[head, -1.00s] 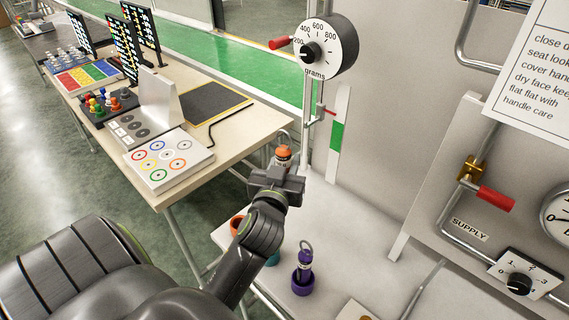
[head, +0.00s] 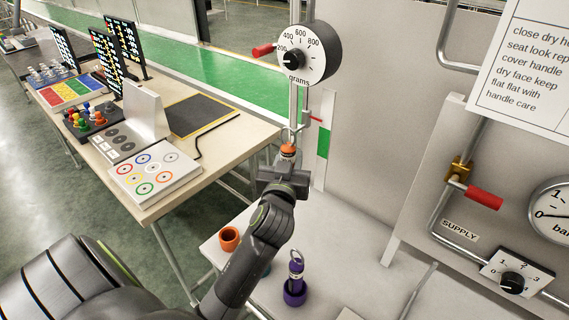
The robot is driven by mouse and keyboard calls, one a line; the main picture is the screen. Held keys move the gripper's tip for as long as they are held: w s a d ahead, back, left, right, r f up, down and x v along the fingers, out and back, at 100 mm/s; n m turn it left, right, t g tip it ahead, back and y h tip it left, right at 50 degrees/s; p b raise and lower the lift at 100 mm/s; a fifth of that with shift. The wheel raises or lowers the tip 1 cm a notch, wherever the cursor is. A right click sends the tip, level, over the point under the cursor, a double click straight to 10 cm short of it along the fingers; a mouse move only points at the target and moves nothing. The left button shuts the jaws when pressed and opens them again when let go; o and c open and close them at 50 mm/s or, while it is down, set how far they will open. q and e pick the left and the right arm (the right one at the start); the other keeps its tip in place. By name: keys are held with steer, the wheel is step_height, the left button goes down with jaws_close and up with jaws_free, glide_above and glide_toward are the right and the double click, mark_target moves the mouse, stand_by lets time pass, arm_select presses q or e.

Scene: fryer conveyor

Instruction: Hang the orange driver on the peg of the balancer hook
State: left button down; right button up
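My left gripper (head: 286,168) is shut on the orange driver (head: 288,151). Only the driver's orange top and a pale band below it show above the gripper; the rest is hidden behind the gripper body. The driver appears close to upright. The balancer has a grey rod with a small hook part (head: 302,126), which stands just above and right of the driver's top in the picture. I cannot tell the gap in depth, and the peg itself is too small to make out clearly. My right gripper is not in view.
An empty orange cup (head: 229,238) and a purple cup (head: 294,296) holding a purple ringed driver (head: 296,266) stand on the white bench. A dial (head: 308,53) marked grams is above. A panel with a red-handled valve (head: 484,196) stands right.

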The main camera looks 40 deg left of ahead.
arm_select(q)
steer(key=shift+w+d+f+b, duration=0.1)
steer(key=shift+w+f+b, duration=0.15)
steer(key=shift+w, duration=0.25)
steer(key=shift+w+f+b, duration=0.15)
steer(key=shift+w+b, duration=0.15)
steer(key=shift+w, duration=0.25)
steer(key=shift+w+d+f+b, duration=0.1)
steer(key=shift+w+f+b, duration=0.15)
steer(key=shift+w, duration=0.25)
steer(key=c, duration=1)
jaws_free()
steer(key=shift+a, duration=0.1)
step_height(320, 180, up, 10)
steer(key=shift+r, duration=0.1)
